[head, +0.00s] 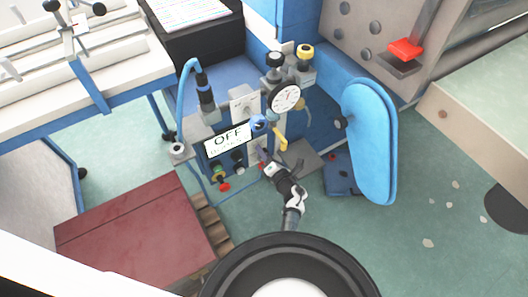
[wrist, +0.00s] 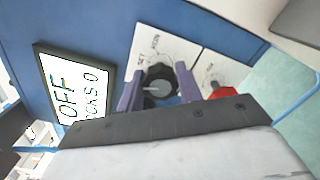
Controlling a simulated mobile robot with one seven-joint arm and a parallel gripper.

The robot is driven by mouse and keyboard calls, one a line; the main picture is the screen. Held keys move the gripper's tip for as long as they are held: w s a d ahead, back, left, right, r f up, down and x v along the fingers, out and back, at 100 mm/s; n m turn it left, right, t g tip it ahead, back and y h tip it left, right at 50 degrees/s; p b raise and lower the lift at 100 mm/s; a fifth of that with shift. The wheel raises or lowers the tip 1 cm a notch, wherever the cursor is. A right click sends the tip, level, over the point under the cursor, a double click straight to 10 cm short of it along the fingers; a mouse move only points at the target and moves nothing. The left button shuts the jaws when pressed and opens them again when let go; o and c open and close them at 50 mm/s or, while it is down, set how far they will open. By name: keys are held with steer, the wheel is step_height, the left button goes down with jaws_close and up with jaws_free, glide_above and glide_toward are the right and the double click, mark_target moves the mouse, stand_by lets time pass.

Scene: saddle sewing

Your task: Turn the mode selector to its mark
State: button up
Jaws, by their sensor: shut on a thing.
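The mode selector (wrist: 160,80) is a dark round knob with a grey face on a white plate, seen in the wrist view. A short pale line on its face points left in that view.
A red part (wrist: 222,93) sits close to the right finger. A dial gauge (head: 286,98) and a yellow lever (head: 281,144) are above my gripper. A blue padded paddle (head: 370,140) stands to the right. Green floor (head: 420,220) is open at lower right.

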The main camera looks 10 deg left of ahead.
steer(key=m+p, duration=0.1)
steer(key=m, duration=0.2)
steer(key=shift+m, duration=0.4)
steer(key=m+p, duration=0.1)
steer(key=m, duration=0.2)
steer(key=shift+d+m+p, duration=0.1)
steer(key=shift+m+p, duration=0.2)
steer(key=m+p, duration=0.1)
steer(key=m, duration=0.3)
steer(key=shift+m+p, duration=0.3)
steer(key=shift+p, duration=0.05)
steer(key=shift+f+m+p, duration=0.1)
steer(key=shift+m+p, duration=0.45)
steer(key=shift+m, duration=1.15)
steer(key=o, duration=1)
